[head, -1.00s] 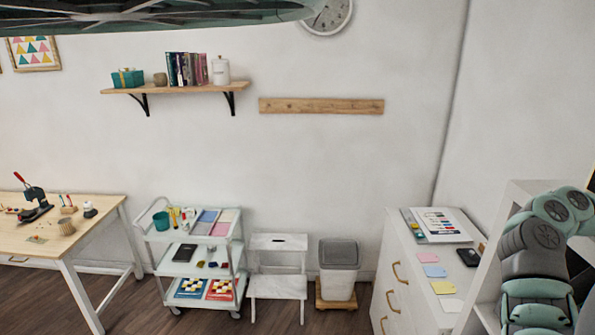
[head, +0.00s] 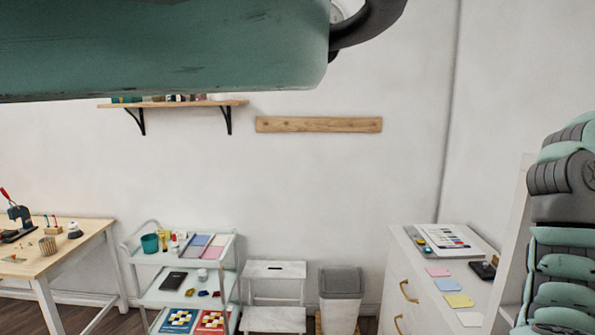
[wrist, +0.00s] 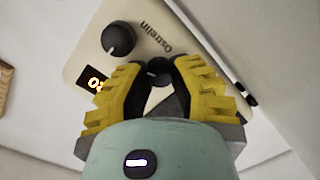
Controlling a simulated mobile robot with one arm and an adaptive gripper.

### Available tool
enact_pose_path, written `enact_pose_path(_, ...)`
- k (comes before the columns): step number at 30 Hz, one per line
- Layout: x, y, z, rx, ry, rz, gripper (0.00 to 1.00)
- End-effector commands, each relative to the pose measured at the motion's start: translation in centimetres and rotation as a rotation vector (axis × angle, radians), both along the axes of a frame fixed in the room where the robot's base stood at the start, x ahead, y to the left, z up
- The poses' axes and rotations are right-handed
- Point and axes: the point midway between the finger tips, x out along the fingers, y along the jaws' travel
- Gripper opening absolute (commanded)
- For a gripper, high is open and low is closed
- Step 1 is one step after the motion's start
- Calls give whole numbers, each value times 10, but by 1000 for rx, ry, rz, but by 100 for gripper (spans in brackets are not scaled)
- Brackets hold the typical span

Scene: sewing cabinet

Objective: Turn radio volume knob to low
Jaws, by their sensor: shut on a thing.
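The radio (wrist: 76,70) is cream-coloured and appears tilted in the wrist view, with dark lettering, a large dark knob (wrist: 118,38) with a light mark, and a small lit display (wrist: 95,82). My gripper (wrist: 157,76), with yellow fingers and black pads, is closed around a smaller dark knob (wrist: 155,68). The fingers hide much of this knob, and I cannot tell which knob is the volume knob or read its setting. The large knob stands free of the fingers. The radio is not visible in the head view.
A white drawer cabinet (head: 400,275) with cards and a chart is at right. A white cart (head: 150,295), step stool (head: 274,270), bin (head: 340,290) and wooden table (head: 50,250) stand along the wall. My arm covers the top left and right edge.

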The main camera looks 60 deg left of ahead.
Motion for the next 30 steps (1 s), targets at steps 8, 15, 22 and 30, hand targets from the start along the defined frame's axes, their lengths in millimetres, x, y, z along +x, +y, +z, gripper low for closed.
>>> enact_pose_path(8,0,-2,-1,56,-39,-6,0)
enact_pose_path(15,0,-2,0,62,-44,-7,0)
enact_pose_path(22,0,-3,0,61,-43,-7,26)
enact_pose_path(30,0,-1,0,61,-44,-4,54)
